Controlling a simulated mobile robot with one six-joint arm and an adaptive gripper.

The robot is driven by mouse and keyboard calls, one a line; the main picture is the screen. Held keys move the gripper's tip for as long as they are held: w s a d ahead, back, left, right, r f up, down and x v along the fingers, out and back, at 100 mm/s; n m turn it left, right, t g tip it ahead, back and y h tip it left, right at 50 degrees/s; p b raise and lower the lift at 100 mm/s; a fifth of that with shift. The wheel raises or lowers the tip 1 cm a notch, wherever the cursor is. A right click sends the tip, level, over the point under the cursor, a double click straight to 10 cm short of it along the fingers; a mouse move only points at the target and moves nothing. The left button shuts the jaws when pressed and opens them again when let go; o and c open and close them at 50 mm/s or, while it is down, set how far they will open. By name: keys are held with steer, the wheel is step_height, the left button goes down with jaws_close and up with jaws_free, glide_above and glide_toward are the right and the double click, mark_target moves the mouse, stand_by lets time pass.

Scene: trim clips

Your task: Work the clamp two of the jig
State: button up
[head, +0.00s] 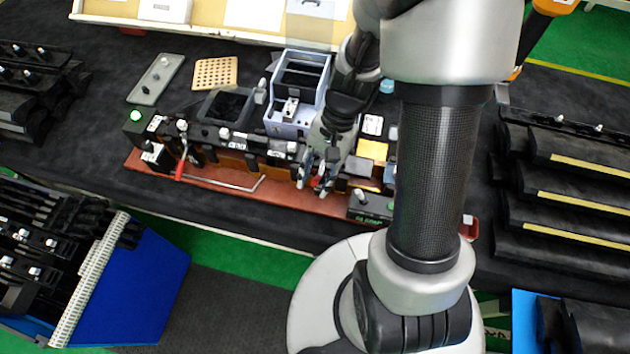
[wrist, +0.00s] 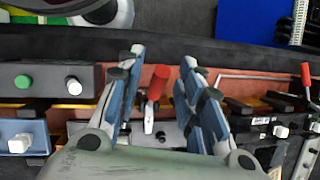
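The jig is a long dark fixture on a reddish-brown base plate (head: 225,184). A toggle clamp with a red-tipped lever (wrist: 158,82) stands between the fingers of my gripper in the wrist view. Its red shows small between the fingertips in the head view (head: 319,183). My gripper (wrist: 162,62) is open, with one finger on each side of this lever and visible gaps. My gripper also shows over the jig's right half in the head view (head: 314,185). A second red-handled clamp (head: 180,170) stands at the jig's left end. No label shows which is clamp two.
A control box (wrist: 45,84) with a green button and white knob sits beside my gripper. A blue-grey fixture (head: 297,90) stands behind the jig. A thin metal rod (head: 235,187) lies along its front. Racks of dark trim parts (head: 570,170) stand at the right.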

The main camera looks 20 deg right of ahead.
steer(key=shift+s+a+f, duration=0.15)
steer(key=shift+a+f, duration=0.05)
steer(key=shift+f, duration=0.4)
steer(key=shift+c, duration=0.5)
jaws_close()
